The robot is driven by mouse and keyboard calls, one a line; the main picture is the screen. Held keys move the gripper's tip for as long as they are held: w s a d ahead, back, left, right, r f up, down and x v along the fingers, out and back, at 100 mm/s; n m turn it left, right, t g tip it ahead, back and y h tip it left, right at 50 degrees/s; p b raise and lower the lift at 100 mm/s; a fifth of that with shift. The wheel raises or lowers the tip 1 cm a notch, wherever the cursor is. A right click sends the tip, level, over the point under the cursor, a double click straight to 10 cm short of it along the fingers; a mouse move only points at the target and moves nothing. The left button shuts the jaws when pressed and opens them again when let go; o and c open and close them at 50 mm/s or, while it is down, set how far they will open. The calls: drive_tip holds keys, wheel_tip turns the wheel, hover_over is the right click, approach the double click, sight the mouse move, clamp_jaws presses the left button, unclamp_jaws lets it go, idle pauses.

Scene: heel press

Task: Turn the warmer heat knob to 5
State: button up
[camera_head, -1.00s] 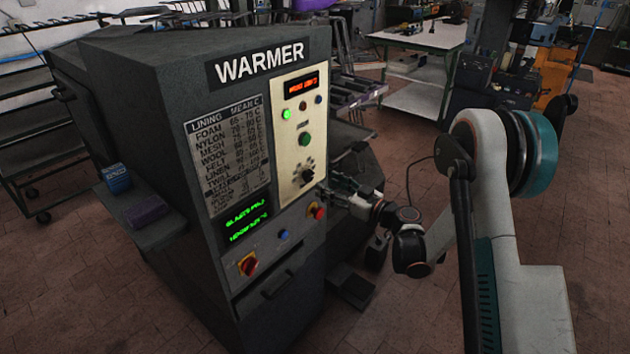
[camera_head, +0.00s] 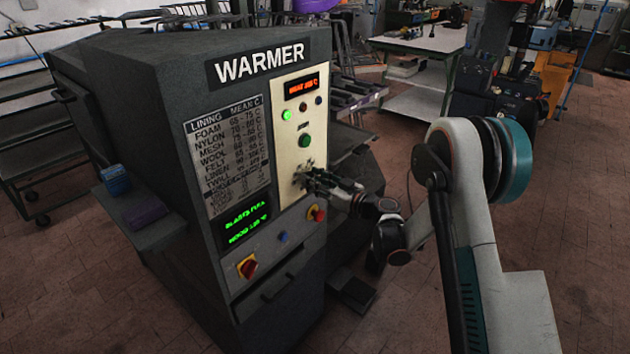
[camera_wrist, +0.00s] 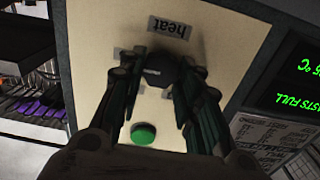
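The WARMER machine (camera_head: 268,66) stands left of centre in the head view, with a cream control panel (camera_head: 290,157). The black heat knob (camera_wrist: 161,70) shows in the wrist view next to an upside-down "heat" label (camera_wrist: 169,28). My gripper (camera_head: 303,179) is at the lower part of that panel and largely covers the knob in the head view. In the wrist view my gripper (camera_wrist: 158,88) has its fingers apart, one on each side of the knob. Gaps seem to remain between fingers and knob. The knob's setting cannot be read.
A green button (camera_wrist: 144,133) sits close to the fingers in the wrist view. A red button (camera_head: 317,214), a blue button (camera_head: 283,236) and a red-yellow switch (camera_head: 248,266) are below the panel. A shelf with a blue box (camera_head: 116,180) juts out at left.

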drive_tip(key=shift+n, duration=0.4)
drive_tip(key=shift+s+a+n+b, duration=0.1)
drive_tip(key=shift+n+b, duration=1.35)
drive_tip(key=shift+n, duration=1.65)
drive_tip(key=o, duration=1)
drive_tip(key=shift+o, duration=0.2)
